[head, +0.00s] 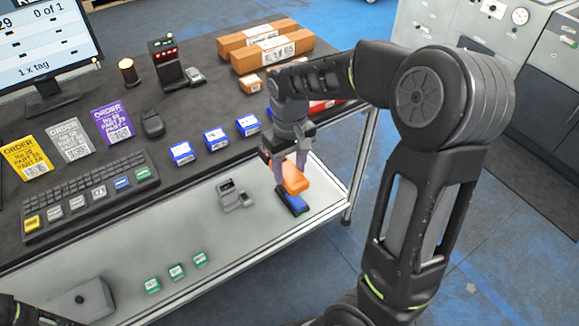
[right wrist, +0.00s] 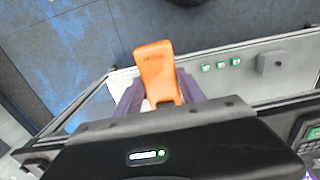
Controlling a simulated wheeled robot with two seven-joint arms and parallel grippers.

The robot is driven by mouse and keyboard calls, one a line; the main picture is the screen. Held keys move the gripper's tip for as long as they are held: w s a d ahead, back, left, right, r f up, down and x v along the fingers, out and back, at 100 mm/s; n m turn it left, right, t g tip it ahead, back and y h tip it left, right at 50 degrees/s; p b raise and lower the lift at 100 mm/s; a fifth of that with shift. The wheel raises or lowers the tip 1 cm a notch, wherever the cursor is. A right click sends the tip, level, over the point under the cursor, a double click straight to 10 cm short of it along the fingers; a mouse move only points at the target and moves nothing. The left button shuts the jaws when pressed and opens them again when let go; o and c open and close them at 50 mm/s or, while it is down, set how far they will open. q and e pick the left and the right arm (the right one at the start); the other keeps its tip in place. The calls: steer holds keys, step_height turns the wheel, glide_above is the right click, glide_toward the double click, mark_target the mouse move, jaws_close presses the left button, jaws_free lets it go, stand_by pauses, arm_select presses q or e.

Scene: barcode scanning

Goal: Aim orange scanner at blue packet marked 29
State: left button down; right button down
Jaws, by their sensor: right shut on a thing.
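The orange scanner (head: 295,180) is in my right gripper (head: 291,166), held over the light front strip of the bench near its right end. The fingers are shut on it, and it also shows in the right wrist view (right wrist: 157,68) between the fingers (right wrist: 160,92). A blue and black piece (head: 293,203) shows right under the scanner; I cannot tell whether it is part of it. Three blue packets, left (head: 181,152), middle (head: 215,139) and right (head: 248,125), lie in a row on the dark mat, left of the gripper. Their numbers are too small to read.
A grey stand (head: 233,196) is left of the scanner. Several green packets (head: 176,271) lie along the front, with a grey box (head: 82,299) at front left. A keyboard (head: 88,196), order cards (head: 70,139), monitor (head: 45,50) and cartons (head: 265,50) stand farther back.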

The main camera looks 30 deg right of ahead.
mark_target(290, 171)
step_height(290, 171, up, 12)
steer(key=p, duration=0.9)
